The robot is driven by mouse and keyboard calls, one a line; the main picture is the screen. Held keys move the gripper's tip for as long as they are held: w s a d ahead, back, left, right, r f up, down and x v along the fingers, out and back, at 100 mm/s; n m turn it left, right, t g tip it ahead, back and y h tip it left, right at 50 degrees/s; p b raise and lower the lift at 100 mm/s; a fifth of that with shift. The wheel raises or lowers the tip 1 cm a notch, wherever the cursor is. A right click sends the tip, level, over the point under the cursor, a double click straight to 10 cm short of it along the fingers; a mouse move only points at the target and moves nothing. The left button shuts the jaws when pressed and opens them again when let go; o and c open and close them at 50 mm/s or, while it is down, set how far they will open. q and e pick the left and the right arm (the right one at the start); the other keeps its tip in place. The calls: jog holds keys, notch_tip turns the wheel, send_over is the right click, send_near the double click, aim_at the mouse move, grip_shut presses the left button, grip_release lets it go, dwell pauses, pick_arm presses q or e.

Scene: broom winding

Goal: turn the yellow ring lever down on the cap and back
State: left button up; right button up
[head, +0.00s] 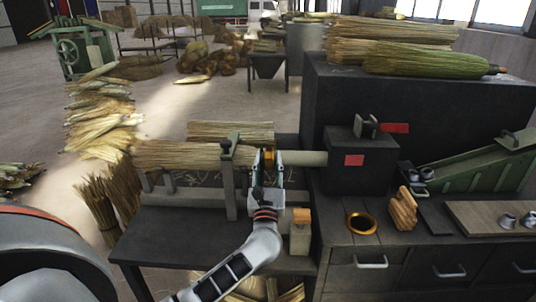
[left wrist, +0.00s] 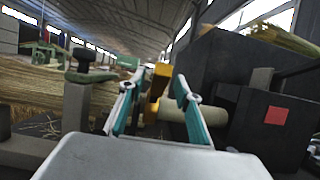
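The yellow ring lever (left wrist: 158,80) shows in the left wrist view between my fingers, at the left end of a pale cylinder, which I take for the cap end (left wrist: 175,108). In the head view, a little of the yellow (head: 268,157) shows just behind my left gripper (head: 266,160). My left gripper (left wrist: 154,84) has its two teal fingers spread on either side of the yellow part. I cannot tell whether either finger touches it. The lower part of the lever is partly hidden. My right gripper is not in view.
A dark box (head: 360,163) with red marks holds the pale cylinder. A clamp post (head: 228,165) and a straw bundle (head: 180,154) stand close left of my gripper.

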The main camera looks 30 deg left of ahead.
pick_arm(q)
jog(key=shift+x, duration=1.25)
grip_shut()
